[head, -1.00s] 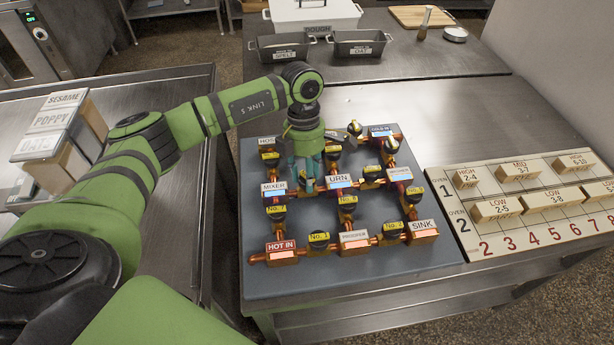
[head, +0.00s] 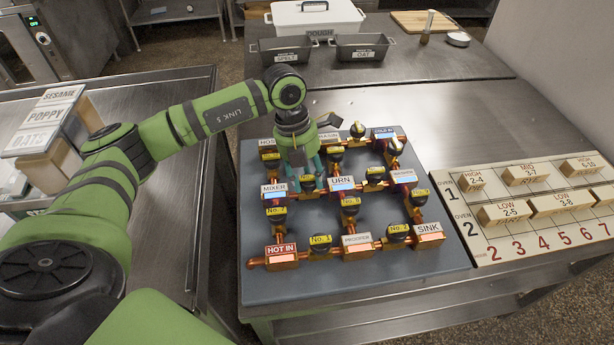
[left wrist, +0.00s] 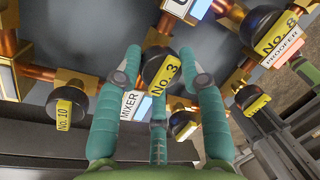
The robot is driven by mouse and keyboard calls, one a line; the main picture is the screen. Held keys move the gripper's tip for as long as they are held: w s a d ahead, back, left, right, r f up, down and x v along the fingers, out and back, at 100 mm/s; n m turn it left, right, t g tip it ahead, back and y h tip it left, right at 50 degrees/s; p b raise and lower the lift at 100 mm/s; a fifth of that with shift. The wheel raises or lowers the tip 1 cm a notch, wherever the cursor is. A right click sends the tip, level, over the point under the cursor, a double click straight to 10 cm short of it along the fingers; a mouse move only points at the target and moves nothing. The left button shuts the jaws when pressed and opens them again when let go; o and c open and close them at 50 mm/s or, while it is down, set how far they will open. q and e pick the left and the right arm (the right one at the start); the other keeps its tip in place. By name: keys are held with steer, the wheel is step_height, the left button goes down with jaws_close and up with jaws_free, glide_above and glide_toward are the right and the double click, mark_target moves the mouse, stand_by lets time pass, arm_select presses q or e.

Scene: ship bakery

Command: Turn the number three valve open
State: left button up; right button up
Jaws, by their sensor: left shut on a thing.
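The number three valve (left wrist: 165,72) has a round black knob with a yellow tag reading No. 3. In the head view the same valve (head: 307,184) sits on the copper pipe between the MIXER block (head: 274,191) and the URN block (head: 342,183). My left gripper (left wrist: 160,64) reaches down over the pipe board, its teal fingers on either side of this knob and shut on it. In the head view the gripper (head: 304,166) partly covers the pipes just behind the valve. I cannot tell how far the valve is turned. My right gripper is not in view.
Other black knobs stand close around: No. 10 (left wrist: 68,100) and No. 8 (left wrist: 262,25) in the wrist view. The grey board (head: 350,280) carries several labelled blocks. An oven schedule board (head: 490,250) lies to the right. Clear steel counter (head: 400,105) lies behind.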

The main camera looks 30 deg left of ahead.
arm_select(q)
steer(key=shift+n, duration=0.9)
steer(key=shift+o, duration=0.2)
steer(key=o, duration=1.1)
steer(key=shift+r, duration=0.1)
steer(key=v, duration=1.2)
steer(key=shift+s, duration=0.2)
